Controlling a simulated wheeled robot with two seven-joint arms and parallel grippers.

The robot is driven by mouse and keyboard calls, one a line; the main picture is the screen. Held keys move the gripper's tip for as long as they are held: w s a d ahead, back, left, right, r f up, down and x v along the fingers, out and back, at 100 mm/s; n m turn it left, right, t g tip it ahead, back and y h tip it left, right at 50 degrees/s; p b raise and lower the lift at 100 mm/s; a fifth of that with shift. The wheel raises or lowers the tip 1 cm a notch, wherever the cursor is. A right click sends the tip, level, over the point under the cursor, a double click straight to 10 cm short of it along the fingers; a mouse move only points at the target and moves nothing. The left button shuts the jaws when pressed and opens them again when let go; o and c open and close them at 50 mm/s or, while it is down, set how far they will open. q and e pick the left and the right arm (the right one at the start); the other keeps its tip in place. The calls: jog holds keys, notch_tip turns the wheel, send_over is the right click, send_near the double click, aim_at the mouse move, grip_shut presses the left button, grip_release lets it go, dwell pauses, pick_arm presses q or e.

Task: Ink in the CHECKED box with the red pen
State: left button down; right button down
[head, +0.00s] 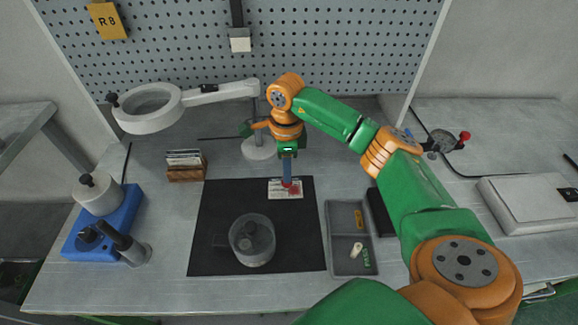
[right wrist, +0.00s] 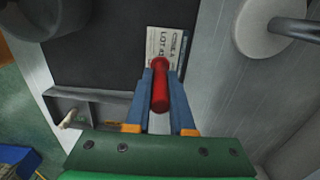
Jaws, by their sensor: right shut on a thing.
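The red pen (right wrist: 160,88) is held between the blue fingers of my right gripper (right wrist: 161,95). In the head view my right gripper (head: 287,178) reaches down over the card, and a bit of red shows at its tips. The white printed card (head: 278,190) lies on the far right part of the black mat; it also shows in the right wrist view (right wrist: 154,45), beyond the pen. The fingers and pen cover part of the card. The CHECKED box and any ink in it cannot be made out. My left gripper is not in view.
A grey cup (head: 252,240) stands on the black mat (head: 215,215). A grey tray (head: 340,208) with small items is right of the mat. A magnifier lamp (head: 150,108), a wooden card holder (head: 186,173) and a blue-based device (head: 112,230) stand to the left.

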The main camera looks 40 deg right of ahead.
jog(key=shift+w+a+r+p, duration=0.1)
jog(key=shift+r+p, duration=0.25)
jog(key=shift+r, duration=0.25)
jog(key=shift+w+a+r+p, duration=0.1)
jog(key=shift+r+p, duration=0.25)
jog(key=shift+r, duration=0.25)
jog(key=shift+s+d+r+p, duration=0.15)
jog(key=shift+r+p, duration=0.35)
jog(key=shift+r, duration=0.05)
jog(key=shift+s+d+r+p, duration=0.1)
jog(key=shift+s+r+p, duration=0.05)
jog(key=shift+r+p, duration=0.35)
notch_tip(320, 180, up, 4)
jog(key=p, duration=0.3)
jog(key=shift+w+f, duration=0.1)
jog(key=shift+f, duration=0.05)
